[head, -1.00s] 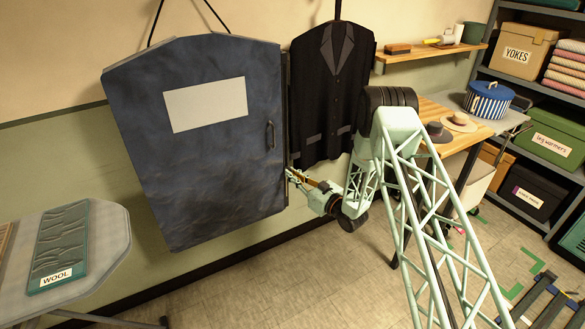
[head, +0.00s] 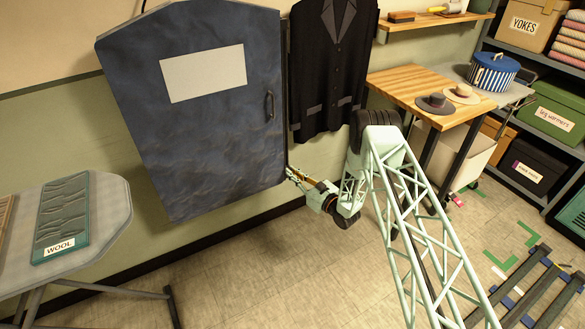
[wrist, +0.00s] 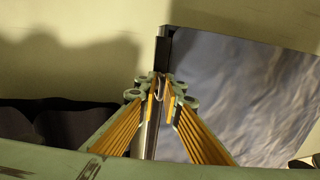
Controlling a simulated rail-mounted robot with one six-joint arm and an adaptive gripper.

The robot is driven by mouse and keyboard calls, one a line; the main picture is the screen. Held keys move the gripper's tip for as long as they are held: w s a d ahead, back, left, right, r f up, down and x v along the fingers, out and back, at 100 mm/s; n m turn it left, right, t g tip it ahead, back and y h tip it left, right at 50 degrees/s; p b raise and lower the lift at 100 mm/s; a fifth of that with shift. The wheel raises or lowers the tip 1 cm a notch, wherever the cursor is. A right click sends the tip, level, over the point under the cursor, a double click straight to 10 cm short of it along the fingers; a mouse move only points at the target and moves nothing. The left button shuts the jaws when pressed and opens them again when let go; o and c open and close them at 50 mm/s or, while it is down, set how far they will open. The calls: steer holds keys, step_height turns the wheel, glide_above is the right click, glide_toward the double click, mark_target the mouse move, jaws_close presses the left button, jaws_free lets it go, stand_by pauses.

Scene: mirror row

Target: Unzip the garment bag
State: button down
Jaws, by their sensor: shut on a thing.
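The dark blue garment bag (head: 205,135) hangs against the wall at the left of the head view, with a blank white panel and a handle (head: 269,105) on its front. My gripper (head: 290,173) is at the bag's right edge, near its lower right corner. In the wrist view, my gripper (wrist: 160,86) has its fingertips closed on a small pale loop, which looks like the zip pull (wrist: 157,90). A dark strip with a pale metallic band (wrist: 150,140) runs along the bag's edge through the fingertips. The bag's blue face (wrist: 235,85) fills the right. How far the zip is open cannot be told.
A black suit jacket (head: 330,65) hangs right of the bag. An ironing board (head: 105,215) with a "WOOL" board stands at left. A wooden table (head: 405,88) with hats is at right. The floor below the bag is clear.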

steer(key=shift+s+a+f, duration=0.3)
steer(key=shift+a+f, duration=0.05)
steer(key=shift+f, duration=0.2)
steer(key=c, duration=2.9)
jaws_free()
steer(key=shift+a+f, duration=0.1)
steer(key=shift+f, duration=0.05)
steer(key=shift+w+d+r, duration=0.2)
steer(key=shift+d+r, duration=0.05)
steer(key=shift+d, duration=0.1)
steer(key=v, duration=1.2)
